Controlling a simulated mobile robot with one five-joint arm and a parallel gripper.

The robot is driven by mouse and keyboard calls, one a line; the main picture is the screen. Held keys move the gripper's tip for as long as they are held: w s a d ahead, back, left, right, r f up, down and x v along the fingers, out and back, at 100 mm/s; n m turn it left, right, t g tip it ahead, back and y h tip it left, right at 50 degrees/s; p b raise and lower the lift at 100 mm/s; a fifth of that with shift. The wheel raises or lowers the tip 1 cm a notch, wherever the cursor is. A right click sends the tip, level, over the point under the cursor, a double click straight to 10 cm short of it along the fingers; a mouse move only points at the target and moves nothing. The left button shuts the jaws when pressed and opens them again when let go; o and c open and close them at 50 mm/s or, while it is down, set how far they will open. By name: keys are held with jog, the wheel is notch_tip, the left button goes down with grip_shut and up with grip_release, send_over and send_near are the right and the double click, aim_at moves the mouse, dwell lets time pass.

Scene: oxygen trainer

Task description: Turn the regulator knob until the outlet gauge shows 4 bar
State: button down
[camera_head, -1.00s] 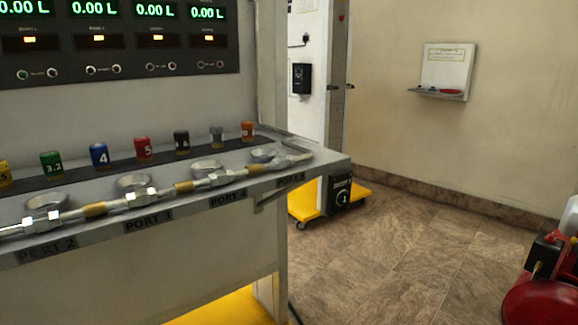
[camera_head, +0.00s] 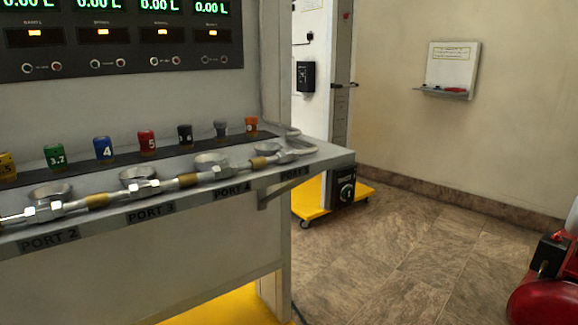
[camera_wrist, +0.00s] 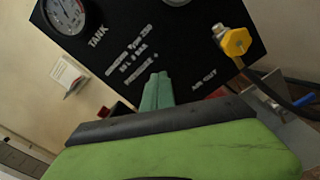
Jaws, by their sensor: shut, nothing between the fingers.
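In the wrist view a black panel (camera_wrist: 150,35) carries a round white-faced gauge (camera_wrist: 66,13) marked TANK, cut by the top left edge. Part of a second round gauge (camera_wrist: 176,2) shows at the top edge; its reading is out of view. A yellow fitting (camera_wrist: 236,42) with a metal stub sits at the panel's right, near the AIR OUT label. I cannot make out the regulator knob. My gripper (camera_wrist: 158,78) has its green fingers together, empty, in front of the panel's lower lettering. Whether it touches the panel I cannot tell. My gripper is not in the head view.
A bench (camera_head: 150,228) with ports and several coloured caps fills the left of the head view. A red machine (camera_head: 548,300) with a black box stands at the lower right edge. A yellow wheeled base (camera_head: 308,206) stands behind. The tiled floor (camera_head: 400,265) between is clear.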

jog(key=shift+s+d, duration=0.1)
jog(key=shift+s, duration=0.05)
dwell(0.4)
jog(key=v, duration=0.6)
jog(key=shift+s+d+r, duration=0.1)
jog(key=shift+s+d, duration=0.1)
dwell(0.3)
